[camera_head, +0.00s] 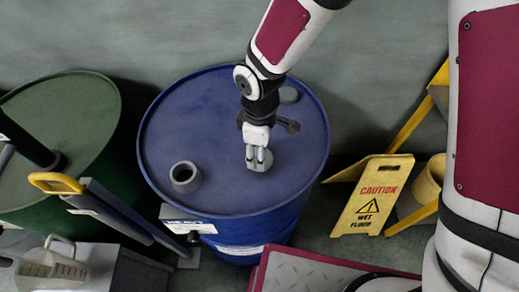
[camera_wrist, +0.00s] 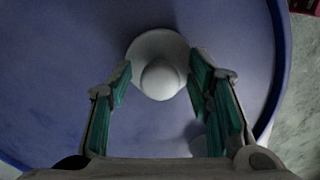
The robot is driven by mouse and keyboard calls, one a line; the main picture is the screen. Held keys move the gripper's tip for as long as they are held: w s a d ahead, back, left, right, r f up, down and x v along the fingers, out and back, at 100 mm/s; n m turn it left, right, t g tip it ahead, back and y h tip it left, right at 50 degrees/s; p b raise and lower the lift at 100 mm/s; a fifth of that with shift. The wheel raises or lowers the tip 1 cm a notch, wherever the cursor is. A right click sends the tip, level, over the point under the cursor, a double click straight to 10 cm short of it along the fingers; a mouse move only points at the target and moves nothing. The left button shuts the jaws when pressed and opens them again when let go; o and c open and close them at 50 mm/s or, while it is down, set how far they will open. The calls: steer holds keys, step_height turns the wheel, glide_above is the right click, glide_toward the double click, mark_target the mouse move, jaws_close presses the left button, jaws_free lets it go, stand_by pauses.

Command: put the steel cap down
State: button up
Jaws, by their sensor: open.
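The steel cap (camera_head: 259,166) is a small grey disc on the blue drum's (camera_head: 225,110) top, right of the drum's middle. In the wrist view the cap (camera_wrist: 160,50) shows as a pale disc with a round knob, lying flat. My gripper (camera_head: 259,157) points down right over the cap. In the wrist view my gripper (camera_wrist: 160,75) is open, its green-padded fingers on either side of the cap. A small gap seems to show beside the knob; contact at the disc's rim is hard to tell.
A green drum (camera_head: 75,110) is at left, a yellow wet-floor sign (camera_head: 373,197) at right. A red-edged plate (camera_head: 325,270) is in front.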

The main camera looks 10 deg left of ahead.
step_height(320, 180, up, 12)
steer(key=shift+r, duration=0.15)
stand_by(0.3)
steer(key=d+r+m+t, duration=0.3)
steer(key=d+r+m, duration=0.65)
steer(key=d, duration=0.65)
steer(key=s+d+r+m+t, duration=0.1)
steer(key=s+d+r+m, duration=0.2)
steer(key=s+d+m, duration=0.1)
steer(key=s+d+r+m+t, duration=0.1)
steer(key=s+d+r+m, duration=0.2)
steer(key=s+d, duration=0.3)
steer(key=shift+d+r+m, duration=0.2)
steer(key=shift+d+m, duration=0.45)
steer(key=shift+d, duration=0.55)
